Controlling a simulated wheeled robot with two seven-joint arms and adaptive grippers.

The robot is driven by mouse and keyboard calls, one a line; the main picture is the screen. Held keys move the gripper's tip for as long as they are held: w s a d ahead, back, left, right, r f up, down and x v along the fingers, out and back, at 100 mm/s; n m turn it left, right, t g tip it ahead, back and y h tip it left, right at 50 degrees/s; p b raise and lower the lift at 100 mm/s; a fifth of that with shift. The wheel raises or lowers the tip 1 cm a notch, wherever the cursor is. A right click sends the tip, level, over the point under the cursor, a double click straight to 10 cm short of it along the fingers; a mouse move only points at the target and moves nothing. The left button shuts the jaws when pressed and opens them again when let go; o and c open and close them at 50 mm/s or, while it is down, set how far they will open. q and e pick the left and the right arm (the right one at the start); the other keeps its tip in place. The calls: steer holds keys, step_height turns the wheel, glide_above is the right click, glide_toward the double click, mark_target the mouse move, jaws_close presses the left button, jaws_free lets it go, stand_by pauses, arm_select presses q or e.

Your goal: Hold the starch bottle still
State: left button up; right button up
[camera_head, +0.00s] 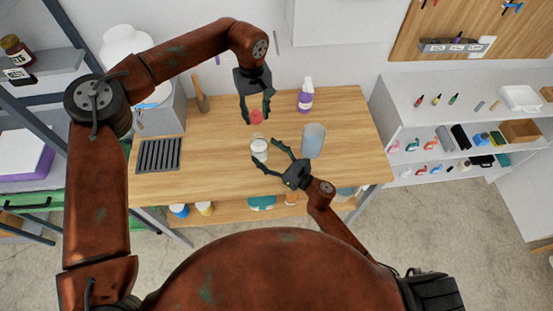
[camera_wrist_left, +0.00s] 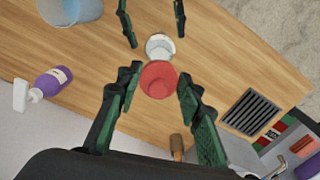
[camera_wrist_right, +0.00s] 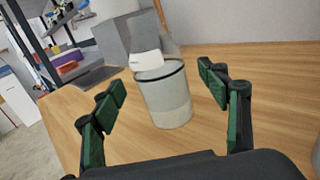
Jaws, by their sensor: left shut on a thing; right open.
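A small open jar with pale contents (camera_head: 259,153) stands upright on the wooden table; I take it for the starch bottle, though no name is readable. In the right wrist view the jar (camera_wrist_right: 168,108) stands between the spread fingers of my right gripper (camera_wrist_right: 163,90), with gaps on both sides. My right gripper (camera_head: 265,152) is open. My left gripper (camera_head: 257,119) points down beyond the jar, shut on a red cap-like piece (camera_head: 256,115). The red piece (camera_wrist_left: 158,80) is held apart from the table in the left wrist view, with the jar (camera_wrist_left: 160,44) beyond it.
A translucent tumbler (camera_head: 313,140) stands right of my right gripper. A purple spray bottle (camera_head: 305,97) stands at the back. A dark slotted tray (camera_head: 158,154) and a wooden-handled tool (camera_head: 201,102) are on the left. Bare wood (camera_head: 215,145) lies between tray and jar.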

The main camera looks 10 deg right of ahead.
mark_target(259, 146)
steer(key=shift+x, duration=2.05)
steer(key=c, duration=1.5)
arm_select(q)
steer(key=shift+f, duration=2.25)
